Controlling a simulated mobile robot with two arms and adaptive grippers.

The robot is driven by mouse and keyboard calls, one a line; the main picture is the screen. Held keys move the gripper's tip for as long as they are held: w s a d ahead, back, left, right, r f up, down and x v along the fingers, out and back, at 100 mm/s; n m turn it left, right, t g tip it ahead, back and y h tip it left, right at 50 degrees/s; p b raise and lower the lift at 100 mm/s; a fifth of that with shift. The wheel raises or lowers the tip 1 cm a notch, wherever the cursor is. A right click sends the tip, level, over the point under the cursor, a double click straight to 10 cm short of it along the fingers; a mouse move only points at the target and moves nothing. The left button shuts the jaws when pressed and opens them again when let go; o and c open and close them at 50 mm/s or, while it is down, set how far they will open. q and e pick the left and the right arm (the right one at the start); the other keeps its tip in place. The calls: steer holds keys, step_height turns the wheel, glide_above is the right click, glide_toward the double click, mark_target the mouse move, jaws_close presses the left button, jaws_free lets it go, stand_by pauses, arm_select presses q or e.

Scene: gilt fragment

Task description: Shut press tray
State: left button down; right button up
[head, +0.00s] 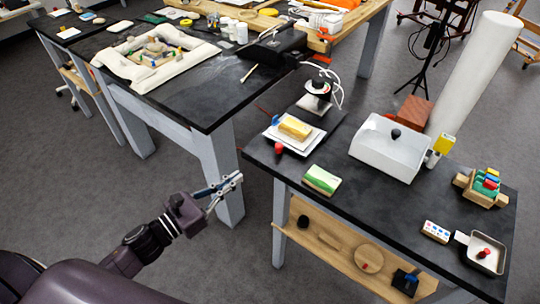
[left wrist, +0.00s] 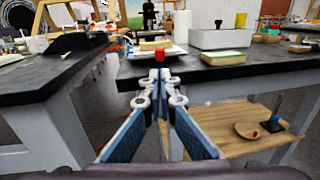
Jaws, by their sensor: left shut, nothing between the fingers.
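The press tray (head: 300,146) is a flat white tray at the left end of the right-hand black table, pulled out in front of the small press (head: 318,92). A yellow block (head: 295,128) lies on it. A red knob (head: 278,149) sits at its front edge. My left gripper (head: 238,178) is shut and empty, in front of and below the table edge, apart from the knob. In the left wrist view the shut fingertips (left wrist: 160,76) point at the table edge, with the red knob (left wrist: 160,57) just above them. My right gripper is not in view.
A green-topped block (head: 322,180) lies near the table's front edge. A white box with a black knob (head: 390,148) stands farther right. A wooden shelf (head: 345,255) runs below the tabletop. Another black table (head: 195,85) stands to the left, across a gap.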

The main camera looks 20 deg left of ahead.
arm_select(q)
steer(key=p, duration=0.3)
glide_toward(283, 140)
steer(key=shift+w+d+r, duration=0.15)
steer(key=shift+w+d, duration=0.05)
steer(key=shift+d, duration=0.25)
steer(key=shift+w+d+r, duration=0.15)
steer(key=shift+d, duration=0.35)
steer(key=shift+w+d+f, duration=0.15)
steer(key=shift+w+d, duration=0.15)
steer(key=shift+w, duration=0.2)
steer(key=shift+w, duration=0.1)
steer(key=b+x, duration=0.1)
steer(key=x, duration=0.1)
steer(key=b+x, duration=0.1)
steer(key=x, duration=0.1)
steer(key=a+b+x, duration=0.1)
steer(key=b+x, duration=0.1)
steer(key=x, duration=0.1)
steer(key=shift+w+f, duration=0.2)
steer(key=shift+f, duration=0.05)
steer(key=shift+w+d+r, duration=0.1)
steer(key=shift+w, duration=0.15)
steer(key=shift+r, duration=0.15)
